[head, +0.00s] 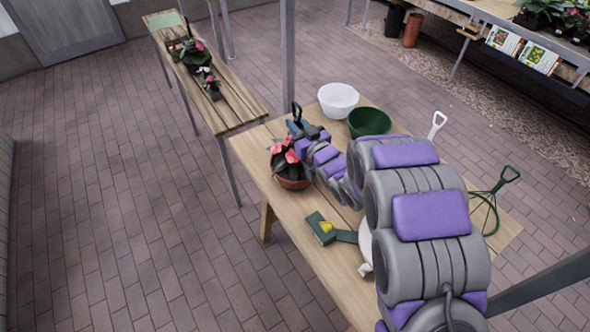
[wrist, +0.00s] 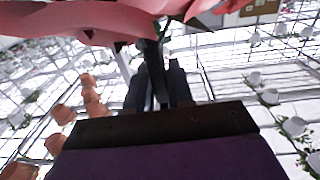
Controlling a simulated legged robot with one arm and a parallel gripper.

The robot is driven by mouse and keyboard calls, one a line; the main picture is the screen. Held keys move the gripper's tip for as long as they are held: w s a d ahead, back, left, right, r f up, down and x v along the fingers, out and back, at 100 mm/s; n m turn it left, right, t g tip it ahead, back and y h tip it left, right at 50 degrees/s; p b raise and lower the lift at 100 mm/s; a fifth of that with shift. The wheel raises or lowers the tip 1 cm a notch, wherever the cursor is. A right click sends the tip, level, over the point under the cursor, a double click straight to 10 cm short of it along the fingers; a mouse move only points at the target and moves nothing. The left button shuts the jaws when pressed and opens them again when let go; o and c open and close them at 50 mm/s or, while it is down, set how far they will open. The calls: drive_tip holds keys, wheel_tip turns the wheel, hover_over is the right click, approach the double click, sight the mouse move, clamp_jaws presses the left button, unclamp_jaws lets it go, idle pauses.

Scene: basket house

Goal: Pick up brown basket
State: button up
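The brown basket (head: 294,183), a rounded brown pot with dark leaves and pink flowers (head: 291,152), is at the left edge of the wooden table (head: 335,255). A black hanger with a loop (head: 296,110) shows above it. My gripper (head: 299,127) is just above the plant, by the hanger. In the wrist view, my two dark fingers (wrist: 158,90) flank a thin black upright piece (wrist: 154,65), seemingly the hanger. Pink petals (wrist: 120,22) cross the top of that view. I cannot tell whether the fingers press on the hanger or whether the basket touches the table.
A white bowl (head: 338,100) and a green bowl (head: 368,122) stand behind my arm. A green block-like item (head: 320,228) lies in front of the basket, and hand tools (head: 437,123) lie to the right. A narrow bench (head: 205,80) is behind left. The brick floor at left is clear.

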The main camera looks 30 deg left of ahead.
drive_tip(key=shift+d, duration=0.2)
drive_tip(key=shift+c, duration=1.4)
drive_tip(key=shift+a+f, duration=0.15)
drive_tip(key=shift+a, duration=0.35)
clamp_jaws()
drive_tip(key=shift+f, duration=0.1)
drive_tip(key=shift+d, duration=0.15)
